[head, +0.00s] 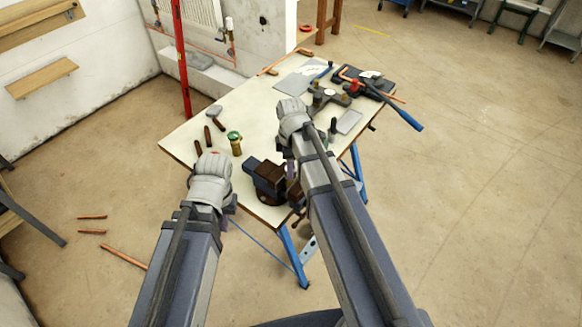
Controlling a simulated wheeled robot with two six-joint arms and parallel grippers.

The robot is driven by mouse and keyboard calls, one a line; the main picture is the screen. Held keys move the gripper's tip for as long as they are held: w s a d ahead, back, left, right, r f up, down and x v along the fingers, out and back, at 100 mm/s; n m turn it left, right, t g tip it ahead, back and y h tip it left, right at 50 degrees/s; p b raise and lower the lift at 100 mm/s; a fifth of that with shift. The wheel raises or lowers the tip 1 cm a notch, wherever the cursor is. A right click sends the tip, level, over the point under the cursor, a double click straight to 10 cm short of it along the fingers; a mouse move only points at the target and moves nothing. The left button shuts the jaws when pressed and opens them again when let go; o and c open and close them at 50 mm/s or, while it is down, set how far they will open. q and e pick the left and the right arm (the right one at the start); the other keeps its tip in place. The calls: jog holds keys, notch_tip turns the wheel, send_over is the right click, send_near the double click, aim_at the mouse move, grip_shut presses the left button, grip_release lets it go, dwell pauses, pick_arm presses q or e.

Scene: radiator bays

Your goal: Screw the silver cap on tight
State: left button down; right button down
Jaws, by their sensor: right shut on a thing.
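I cannot make out the silver cap in the head view. My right gripper (289,160) is over the front of the workbench, just behind and right of the dark vise (268,181). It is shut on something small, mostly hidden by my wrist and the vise. My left gripper (230,206) is low at the bench's front left edge, left of the vise. My own wrist hides its fingers, so its opening does not show.
The pale workbench (180,143) carries a green-topped brass tin (235,143), several brown-handled tools at left, and a blue-handled bender (400,115) at far right. A red level (181,60) stands behind. Copper pipes (122,257) lie on the floor at left.

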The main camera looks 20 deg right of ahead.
jog(key=m, duration=1.4)
jog(key=shift+m, duration=0.3)
jog(key=c, duration=0.6)
grip_release()
